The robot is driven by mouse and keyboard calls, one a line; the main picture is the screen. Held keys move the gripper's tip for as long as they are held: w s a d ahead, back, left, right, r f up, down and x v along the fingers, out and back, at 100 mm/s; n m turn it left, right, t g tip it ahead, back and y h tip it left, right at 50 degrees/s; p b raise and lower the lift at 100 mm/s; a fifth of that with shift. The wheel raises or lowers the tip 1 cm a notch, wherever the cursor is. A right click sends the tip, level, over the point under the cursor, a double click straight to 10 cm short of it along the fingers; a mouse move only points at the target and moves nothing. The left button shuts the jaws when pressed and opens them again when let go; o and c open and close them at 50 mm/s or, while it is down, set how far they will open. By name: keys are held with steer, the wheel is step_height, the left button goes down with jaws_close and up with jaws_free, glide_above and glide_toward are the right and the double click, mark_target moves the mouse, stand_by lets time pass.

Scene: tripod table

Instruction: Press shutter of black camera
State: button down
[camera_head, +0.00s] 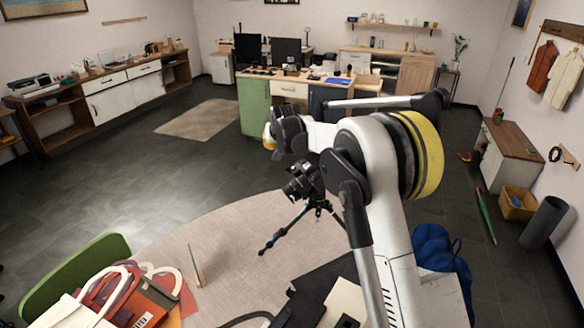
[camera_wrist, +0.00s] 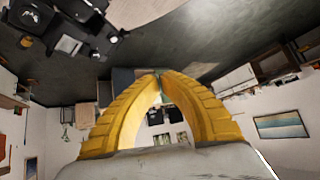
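The black camera (camera_head: 303,182) sits on top of a black tripod (camera_head: 310,206) with spread legs, which stands on the round light table (camera_head: 225,245). My gripper (camera_head: 267,140) is in the head view above and to the left of the camera, apart from it in the picture, its fingers mostly hidden by the wrist. In the wrist view, my gripper's two yellow fingers (camera_wrist: 160,74) curve inward and their tips come together with nothing held between them.
Bags (camera_head: 125,300) and a small upright thing (camera_head: 196,265) are at the table's left. A green chair (camera_head: 75,270) and a blue chair (camera_head: 440,255) stand beside the table. Dark and white items lie at its front. A desk with monitors (camera_head: 287,52) is farther back, with open floor between.

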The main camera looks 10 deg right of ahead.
steer(key=shift+f, duration=0.1)
steer(key=w+d+f+b, duration=0.1)
steer(key=d+f+b, duration=0.3)
steer(key=f, duration=0.3)
steer(key=shift+f, duration=0.3)
steer(key=shift+d+f+b, duration=0.1)
steer(key=shift+b, duration=0.25)
stand_by(1.0)
steer(key=shift+d+f, duration=0.15)
steer(key=shift+f, duration=0.1)
steer(key=shift+w+d+f+b, duration=0.1)
steer(key=shift+d+f+b, duration=0.05)
steer(key=shift+f+b, duration=0.15)
stand_by(0.6)
steer(key=shift+r, duration=0.2)
steer(key=shift+a+r+p, duration=0.35)
steer(key=shift+r, duration=0.15)
steer(key=shift+s+a+r+p, duration=0.15)
steer(key=shift+a+r+p, duration=0.25)
steer(key=shift+r, duration=0.35)
steer(key=shift+s+a+r+p, duration=0.1)
steer(key=shift+a+r+p, duration=0.3)
steer(key=shift+r, duration=0.3)
steer(key=shift+s+a+r+p, duration=0.15)
steer(key=shift+a+r+p, duration=0.25)
steer(key=shift+r, duration=0.35)
